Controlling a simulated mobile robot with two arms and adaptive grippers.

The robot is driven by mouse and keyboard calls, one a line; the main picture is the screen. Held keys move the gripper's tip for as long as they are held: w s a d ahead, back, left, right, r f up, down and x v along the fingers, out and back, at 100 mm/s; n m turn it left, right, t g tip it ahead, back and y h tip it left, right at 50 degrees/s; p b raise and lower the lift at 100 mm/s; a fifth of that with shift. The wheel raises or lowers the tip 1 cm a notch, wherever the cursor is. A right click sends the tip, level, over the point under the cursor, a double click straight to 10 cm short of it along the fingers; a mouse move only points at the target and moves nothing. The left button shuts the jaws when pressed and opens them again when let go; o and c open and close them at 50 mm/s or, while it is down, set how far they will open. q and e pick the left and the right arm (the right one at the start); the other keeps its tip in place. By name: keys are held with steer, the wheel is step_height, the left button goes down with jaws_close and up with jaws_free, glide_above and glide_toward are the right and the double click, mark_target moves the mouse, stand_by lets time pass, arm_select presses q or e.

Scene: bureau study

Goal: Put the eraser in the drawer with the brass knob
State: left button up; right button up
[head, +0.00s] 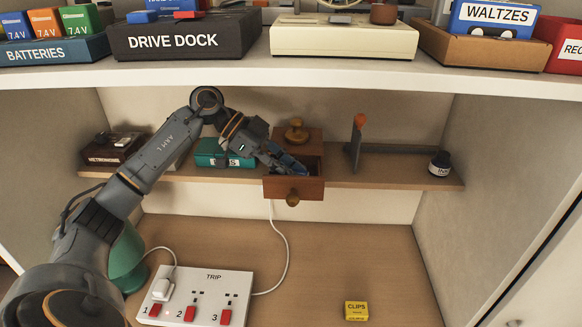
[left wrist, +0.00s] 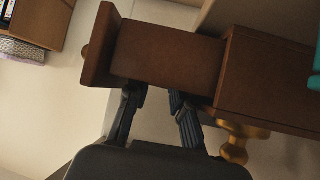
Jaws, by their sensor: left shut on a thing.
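The small wooden cabinet (head: 312,138) stands on the shelf, with its drawer (head: 293,187) pulled out towards me. A brass knob (head: 292,198) is on the drawer front; another brass knob (head: 297,132) sits on the cabinet top. My left gripper (head: 290,166) reaches down into the open drawer from the left. In the left wrist view its fingers (left wrist: 155,95) pass behind the drawer's side wall (left wrist: 165,52), so the tips are hidden. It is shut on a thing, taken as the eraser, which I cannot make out. My right gripper is not in view.
A teal box (head: 215,155) and a metronome box (head: 112,147) stand left of the cabinet. An orange-topped upright (head: 355,140) and an ink bottle (head: 440,163) stand right. Below are a trip switch panel (head: 200,290) and a yellow clips box (head: 356,311). An upper shelf (head: 300,76) overhangs.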

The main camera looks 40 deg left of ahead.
arm_select(q)
steer(key=shift+f, duration=0.1)
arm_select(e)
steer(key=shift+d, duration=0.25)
arm_select(q)
steer(key=o, duration=0.8)
steer(key=shift+c, duration=0.2)
steer(key=shift+o, duration=0.9)
steer(key=shift+s, duration=0.15)
steer(key=shift+a+r, duration=0.1)
steer(key=shift+r, duration=0.1)
steer(key=shift+a+r+p, duration=0.4)
steer(key=shift+r, duration=0.1)
steer(key=shift+p+v, duration=0.45)
steer(key=shift+v, duration=0.55)
steer(key=v, duration=0.1)
steer(key=p+v, duration=0.1)
steer(key=v, duration=0.1)
steer(key=shift+s+a, duration=0.2)
steer(key=shift+a, duration=0.1)
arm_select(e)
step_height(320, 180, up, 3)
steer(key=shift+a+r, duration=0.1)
